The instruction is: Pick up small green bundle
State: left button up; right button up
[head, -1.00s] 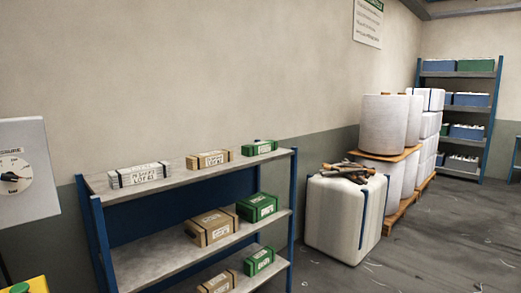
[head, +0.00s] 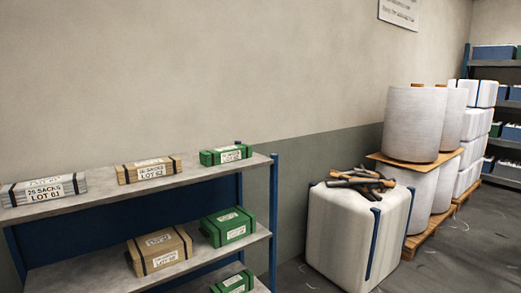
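Several green bundles stand at the right end of a grey shelf rack with blue posts. A small green bundle (head: 226,154) with dark straps and a white label sits on the top shelf (head: 105,190). A larger-looking green bundle (head: 228,226) sits on the middle shelf (head: 190,264). Another green bundle (head: 233,283) shows below it, partly cut off by the bottom edge of the picture. Neither of my grippers is in view.
Brown bundles (head: 149,170) (head: 159,251) and a white bundle (head: 43,190) share the rack. Right of it stands a white wrapped bale (head: 340,235) with dark sticks on top. White rolls (head: 415,125) on pallets and a blue shelf stand beyond. Grey floor shows at right.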

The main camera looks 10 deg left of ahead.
aim_at(213, 157)
jog(key=i+l+u, duration=0.25)
jog(key=i+l, duration=0.15)
jog(key=l, duration=0.2)
jog(key=i+l+u, duration=0.15)
jog(key=l, duration=0.2)
jog(key=i+l+u, duration=0.15)
jog(key=l, duration=0.2)
jog(key=i+l+u, duration=0.1)
jog(key=l, duration=0.25)
jog(key=i+l+u, duration=0.15)
jog(key=l, duration=0.25)
